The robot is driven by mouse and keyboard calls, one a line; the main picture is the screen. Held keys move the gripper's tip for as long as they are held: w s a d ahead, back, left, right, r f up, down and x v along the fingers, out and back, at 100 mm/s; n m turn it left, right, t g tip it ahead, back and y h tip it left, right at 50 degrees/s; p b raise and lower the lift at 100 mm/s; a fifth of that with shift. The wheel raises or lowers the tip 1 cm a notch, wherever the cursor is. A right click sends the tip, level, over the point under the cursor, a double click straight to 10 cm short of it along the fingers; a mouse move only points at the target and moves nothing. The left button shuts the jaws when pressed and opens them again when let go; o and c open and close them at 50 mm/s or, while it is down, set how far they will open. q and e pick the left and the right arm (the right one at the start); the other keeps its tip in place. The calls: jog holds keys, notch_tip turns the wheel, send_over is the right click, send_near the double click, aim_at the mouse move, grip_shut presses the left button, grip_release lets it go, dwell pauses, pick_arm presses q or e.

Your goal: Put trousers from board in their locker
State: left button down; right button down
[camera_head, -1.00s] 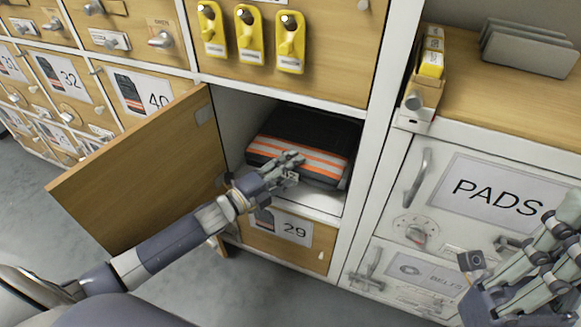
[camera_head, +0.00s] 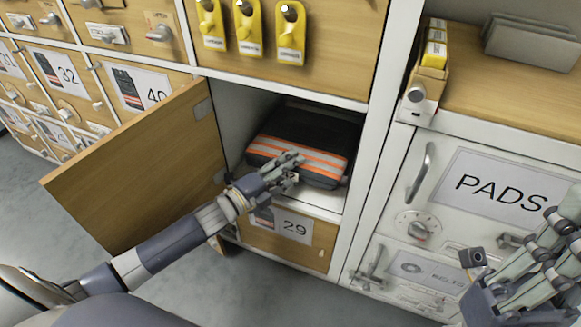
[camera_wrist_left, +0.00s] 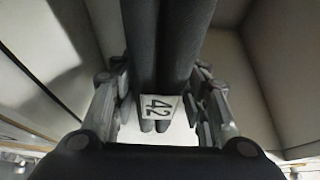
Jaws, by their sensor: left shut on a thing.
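The folded black trousers (camera_head: 310,132) with orange and grey stripes lie inside an open locker (camera_head: 235,115) in the head view. My left gripper (camera_head: 290,170) is shut on their front edge at the locker mouth. In the left wrist view the trousers (camera_wrist_left: 178,45) show as dark folds between the fingers, with a white tag reading 42 (camera_wrist_left: 159,106). The locker door (camera_head: 135,175) stands open to the left. My right gripper (camera_head: 540,255) is at the lower right, in front of the PADS door; its fingertips are partly cut off.
Yellow tags (camera_head: 247,32) hang on the wooden front above the locker. Below it is a front labelled 29 (camera_head: 294,229). The PADS door (camera_head: 480,200) and a wooden counter (camera_head: 475,95) are at the right. Grey floor lies free below.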

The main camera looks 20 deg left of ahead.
pick_arm(q)
jog(key=c, duration=0.9)
grip_release()
jog(key=shift+o, duration=0.3)
jog(key=shift+f, duration=0.1)
jog(key=shift+f, duration=0.25)
jog(key=v, duration=0.8)
jog(key=shift+r, duration=0.25)
